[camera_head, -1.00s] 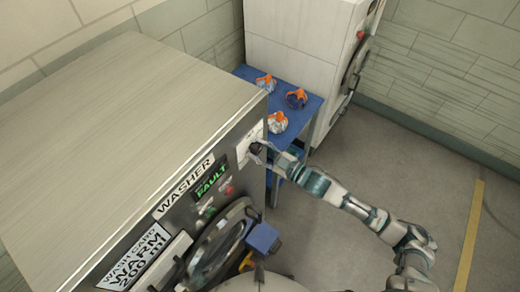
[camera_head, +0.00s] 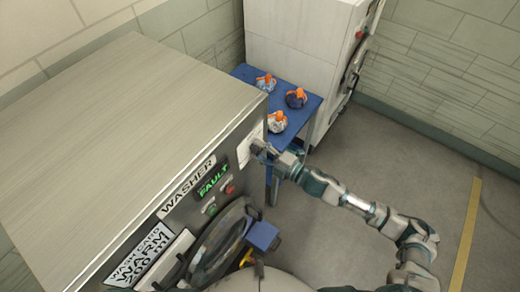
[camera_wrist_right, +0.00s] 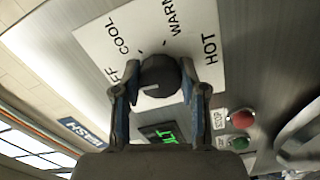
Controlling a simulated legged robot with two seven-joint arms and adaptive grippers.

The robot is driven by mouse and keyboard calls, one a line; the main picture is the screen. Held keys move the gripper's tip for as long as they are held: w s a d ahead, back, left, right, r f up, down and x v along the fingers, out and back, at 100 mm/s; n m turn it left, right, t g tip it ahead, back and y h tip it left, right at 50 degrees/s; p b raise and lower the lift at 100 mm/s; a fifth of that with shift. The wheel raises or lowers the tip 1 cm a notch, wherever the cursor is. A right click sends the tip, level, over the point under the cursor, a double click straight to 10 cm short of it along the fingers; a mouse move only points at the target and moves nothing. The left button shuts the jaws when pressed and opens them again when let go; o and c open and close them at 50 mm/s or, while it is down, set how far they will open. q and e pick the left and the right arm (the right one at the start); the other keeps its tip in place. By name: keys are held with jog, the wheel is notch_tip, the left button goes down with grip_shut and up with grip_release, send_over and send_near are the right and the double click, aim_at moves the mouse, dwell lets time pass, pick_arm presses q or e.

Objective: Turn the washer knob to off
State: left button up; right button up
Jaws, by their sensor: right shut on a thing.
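The washer (camera_head: 110,110) is a large metal-topped machine on the left. Its dark round knob (camera_wrist_right: 160,76) sits on a white dial plate (camera_wrist_right: 98,48) marked OFF, COOL, WARM and HOT. My right gripper (camera_wrist_right: 158,84) has one finger on each side of the knob and is shut on it. A pale hooked mark shows on the knob's face, but I cannot tell which label the knob points to. In the head view my right gripper (camera_head: 258,148) is at the panel's right end and hides the knob. My left gripper is not in view.
A green FAULT display (camera_head: 212,181), a red button (camera_head: 230,189) and the round washer door (camera_head: 220,240) are beside the dial. A blue table (camera_head: 290,88) behind holds orange-topped bundles (camera_head: 277,121). A white machine (camera_head: 300,50) stands behind it. Floor at right is clear.

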jog(key=shift+d+f+n, duration=0.1)
jog(key=shift+f+n, duration=0.25)
jog(key=shift+n, duration=0.15)
jog(key=o, duration=1.1)
jog(key=shift+w, duration=0.1)
jog(key=shift+o, duration=0.2)
jog(key=shift+w, duration=0.2)
jog(key=shift+r, duration=0.15)
jog(key=v, duration=1.2)
jog(key=shift+w, duration=0.1)
